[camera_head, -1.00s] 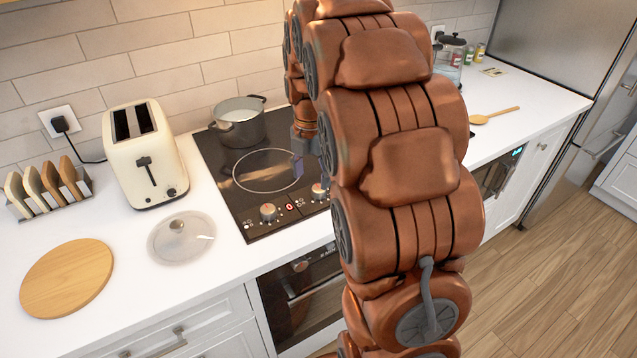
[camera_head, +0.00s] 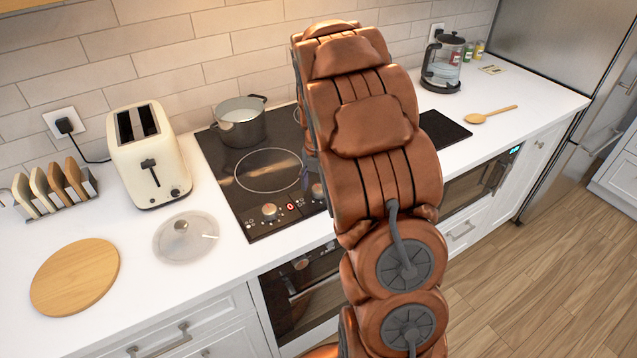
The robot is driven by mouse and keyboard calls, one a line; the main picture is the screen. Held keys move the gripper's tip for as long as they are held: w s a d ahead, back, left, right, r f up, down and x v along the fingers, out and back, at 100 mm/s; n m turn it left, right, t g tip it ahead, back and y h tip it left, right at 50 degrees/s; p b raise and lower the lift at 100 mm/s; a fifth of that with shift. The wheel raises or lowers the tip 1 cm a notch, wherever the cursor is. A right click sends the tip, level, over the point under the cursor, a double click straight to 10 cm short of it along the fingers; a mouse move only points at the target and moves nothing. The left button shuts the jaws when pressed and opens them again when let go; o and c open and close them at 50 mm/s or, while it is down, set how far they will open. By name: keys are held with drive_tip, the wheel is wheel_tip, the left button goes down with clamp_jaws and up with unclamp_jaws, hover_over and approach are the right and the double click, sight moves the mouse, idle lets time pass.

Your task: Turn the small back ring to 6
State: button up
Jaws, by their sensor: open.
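The black cooktop (camera_head: 232,190) is set in the white counter. A large front ring (camera_head: 268,171) shows as a pale circle on it. A small part of a back ring's outline (camera_head: 298,115) shows beside my arm, which hides the rest. One control knob (camera_head: 269,211) is at the front left, with a red display (camera_head: 290,207) beside it. A second knob (camera_head: 318,190) is partly hidden by my arm. My gripper (camera_head: 306,180) is almost wholly behind my arm; only a bluish-grey sliver shows at the arm's left edge, above the front of the cooktop.
A grey pot (camera_head: 239,128) stands at the cooktop's back left. A cream toaster (camera_head: 150,165), a glass lid (camera_head: 186,240) and a round wooden board (camera_head: 75,278) are to the left. A kettle (camera_head: 443,68) and a wooden spoon (camera_head: 490,115) are to the right.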

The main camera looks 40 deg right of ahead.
drive_tip(key=shift+s+f, duration=0.1)
drive_tip(key=shift+f, duration=0.35)
drive_tip(key=c, duration=1.1)
drive_tip(key=shift+c, duration=0.2)
